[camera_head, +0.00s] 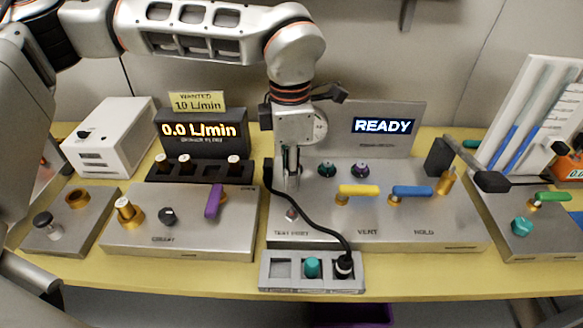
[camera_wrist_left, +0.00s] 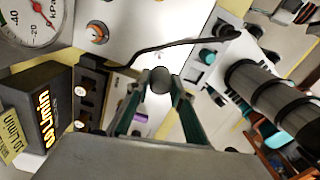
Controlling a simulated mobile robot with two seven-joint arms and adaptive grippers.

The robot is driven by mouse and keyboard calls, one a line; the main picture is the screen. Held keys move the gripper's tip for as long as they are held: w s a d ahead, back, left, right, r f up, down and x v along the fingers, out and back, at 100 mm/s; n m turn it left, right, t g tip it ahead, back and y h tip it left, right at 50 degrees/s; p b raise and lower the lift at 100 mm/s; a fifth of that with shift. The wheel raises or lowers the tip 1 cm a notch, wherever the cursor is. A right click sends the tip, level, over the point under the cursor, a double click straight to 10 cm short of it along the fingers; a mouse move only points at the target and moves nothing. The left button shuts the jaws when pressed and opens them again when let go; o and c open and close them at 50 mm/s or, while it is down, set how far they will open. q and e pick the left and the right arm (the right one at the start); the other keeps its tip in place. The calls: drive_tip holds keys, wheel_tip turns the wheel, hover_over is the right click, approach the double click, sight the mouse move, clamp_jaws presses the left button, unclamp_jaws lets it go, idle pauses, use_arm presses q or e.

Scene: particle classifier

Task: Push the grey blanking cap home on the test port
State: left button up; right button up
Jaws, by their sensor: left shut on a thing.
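My left gripper (camera_head: 292,186) reaches down from above over the left part of the test port panel (camera_head: 330,237). In the left wrist view its two fingers (camera_wrist_left: 160,84) are closed on a rounded grey piece, which looks like the grey blanking cap (camera_wrist_left: 160,79). In the head view the fingers hide most of the cap. A small round fitting (camera_head: 291,213) shows just below the fingertips, above the "TEST PORT" lettering. I cannot tell whether the cap touches the port. My right gripper is not in view.
A black cable runs beside my gripper to a black plug (camera_head: 344,267) in a grey tray (camera_head: 282,285), with a teal cap (camera_head: 312,267) beside it. Yellow (camera_head: 358,190) and blue (camera_head: 412,191) levers stand to the right. A display (camera_head: 384,126) reads READY.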

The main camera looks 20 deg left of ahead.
use_arm(q)
drive_tip(key=shift+m+p, duration=0.4)
drive_tip(key=shift+f+m, duration=0.3)
drive_tip(key=shift+f, duration=0.1)
wheel_tip(320, 180, down, 2)
drive_tip(key=shift+w+f+b, duration=0.15)
drive_tip(key=shift+f+b, duration=0.1)
drive_tip(key=shift+b, duration=0.45)
drive_tip(key=shift+f+b, duration=0.35)
drive_tip(key=shift+f, duration=0.95)
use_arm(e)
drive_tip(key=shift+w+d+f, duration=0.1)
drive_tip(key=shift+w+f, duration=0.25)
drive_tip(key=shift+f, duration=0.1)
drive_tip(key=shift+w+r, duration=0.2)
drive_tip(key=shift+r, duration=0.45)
use_arm(q)
drive_tip(key=shift+f+b, duration=0.5)
drive_tip(key=shift+f, duration=1.3)
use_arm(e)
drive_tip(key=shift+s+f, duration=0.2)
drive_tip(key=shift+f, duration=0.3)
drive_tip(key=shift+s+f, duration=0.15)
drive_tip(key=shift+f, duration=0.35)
